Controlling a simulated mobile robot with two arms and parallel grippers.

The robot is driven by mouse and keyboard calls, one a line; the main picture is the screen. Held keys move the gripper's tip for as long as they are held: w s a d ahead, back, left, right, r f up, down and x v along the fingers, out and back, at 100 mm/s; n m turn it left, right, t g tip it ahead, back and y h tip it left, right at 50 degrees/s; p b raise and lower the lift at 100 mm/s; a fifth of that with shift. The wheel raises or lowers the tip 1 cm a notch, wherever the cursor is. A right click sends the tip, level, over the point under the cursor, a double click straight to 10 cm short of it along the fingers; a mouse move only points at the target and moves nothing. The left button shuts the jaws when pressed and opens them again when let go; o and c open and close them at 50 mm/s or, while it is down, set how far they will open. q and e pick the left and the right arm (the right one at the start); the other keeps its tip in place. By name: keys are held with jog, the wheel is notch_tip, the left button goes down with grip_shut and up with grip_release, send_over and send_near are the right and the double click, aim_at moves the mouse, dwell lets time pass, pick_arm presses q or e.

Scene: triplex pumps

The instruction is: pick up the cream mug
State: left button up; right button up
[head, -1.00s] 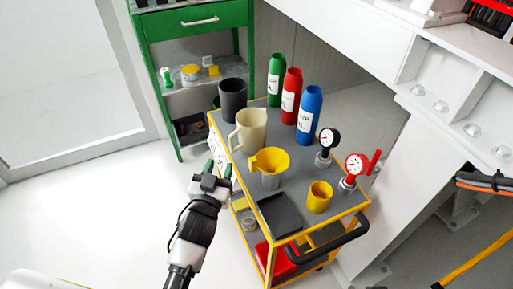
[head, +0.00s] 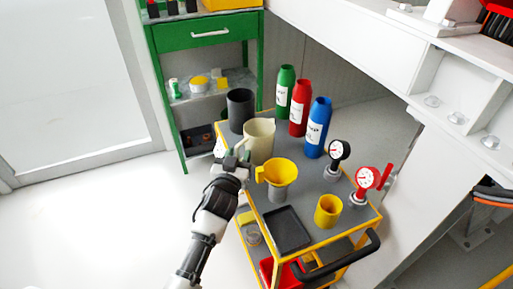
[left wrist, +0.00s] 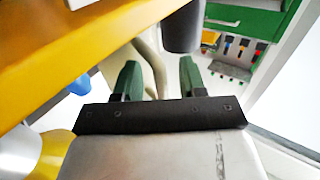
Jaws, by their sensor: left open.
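The cream mug (head: 261,141) stands upright on the grey top of the cart, between the dark grey cup and the yellow funnel. Its handle is on the left side. My left gripper (head: 236,160) is open at the mug's handle side, at the cart's left edge. In the left wrist view the two green fingers (left wrist: 159,78) are apart, with part of the cream mug (left wrist: 152,62) showing beyond and between them. I cannot tell whether they touch it. My right gripper is not in view.
The dark grey cup (head: 240,109) stands behind the mug, and the yellow funnel (head: 279,172) in front. Green (head: 285,88), red (head: 301,108) and blue bottles (head: 317,127) stand to the right. A yellow cup (head: 328,211), two gauges and a black tray (head: 286,230) are nearer.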

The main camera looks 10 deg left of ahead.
aim_at(237, 145)
pick_arm(q)
grip_shut()
jog(key=shift+r, duration=0.15)
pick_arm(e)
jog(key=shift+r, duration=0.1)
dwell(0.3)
pick_arm(q)
jog(key=shift+r+p, duration=0.3)
jog(key=shift+r, duration=0.15)
notch_tip(237, 145, up, 4)
jog(key=shift+f+p, duration=0.2)
jog(key=shift+p, duration=0.5)
notch_tip(237, 145, up, 3)
jog(key=shift+f+p, duration=0.15)
jog(key=shift+p, duration=0.3)
jog(key=shift+r+p, duration=0.4)
jog(key=shift+r, duration=0.9)
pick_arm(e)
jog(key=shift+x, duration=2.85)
